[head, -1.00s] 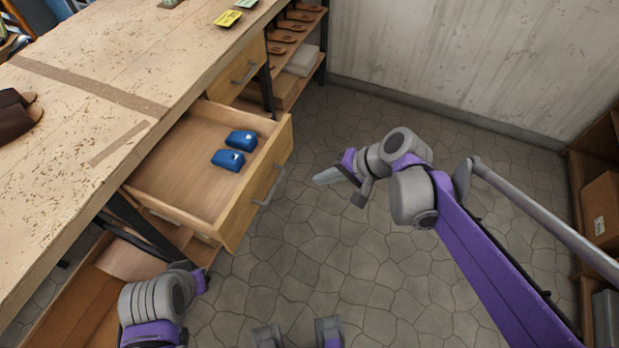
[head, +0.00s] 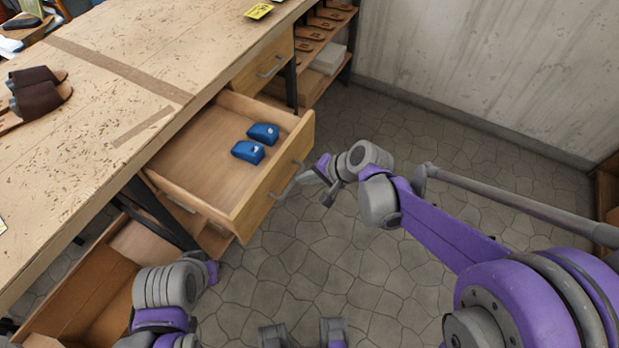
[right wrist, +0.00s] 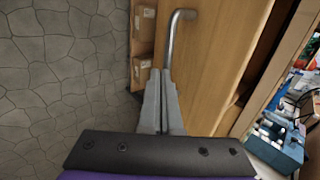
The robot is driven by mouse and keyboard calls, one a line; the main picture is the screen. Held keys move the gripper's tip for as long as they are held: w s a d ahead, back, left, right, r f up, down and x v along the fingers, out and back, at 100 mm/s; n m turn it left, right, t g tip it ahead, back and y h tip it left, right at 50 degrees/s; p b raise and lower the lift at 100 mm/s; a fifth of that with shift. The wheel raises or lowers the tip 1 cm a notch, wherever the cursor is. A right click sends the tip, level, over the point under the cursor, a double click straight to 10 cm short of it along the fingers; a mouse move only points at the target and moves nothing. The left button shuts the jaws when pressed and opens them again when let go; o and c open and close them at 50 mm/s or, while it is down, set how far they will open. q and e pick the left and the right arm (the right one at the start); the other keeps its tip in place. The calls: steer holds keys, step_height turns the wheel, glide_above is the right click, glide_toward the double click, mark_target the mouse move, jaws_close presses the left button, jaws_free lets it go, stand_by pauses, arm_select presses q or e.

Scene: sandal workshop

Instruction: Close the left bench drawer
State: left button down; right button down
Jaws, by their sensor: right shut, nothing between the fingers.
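The left bench drawer stands pulled out from under the bench top (head: 120,85), and its wooden front (head: 247,216) faces right. Its grey bar handle (head: 291,180) also shows in the right wrist view (right wrist: 174,38).
A second drawer (head: 262,72) to the right is shut. Shelves with brown sandals (head: 322,24) stand beyond it. Brown sandals (head: 38,90) and a yellow card (head: 258,11) lie on the bench. The stone floor (head: 420,150) before the drawer is clear.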

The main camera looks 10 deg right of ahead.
steer(key=shift+a, duration=0.1)
glide_above(219, 152)
steer(key=d, duration=0.1)
steer(key=shift+s+d+b, duration=0.1)
steer(key=shift+s+b, duration=0.2)
steer(key=shift+s, duration=0.05)
steer(key=shift+w+a, duration=0.45)
steer(key=shift+a, duration=0.2)
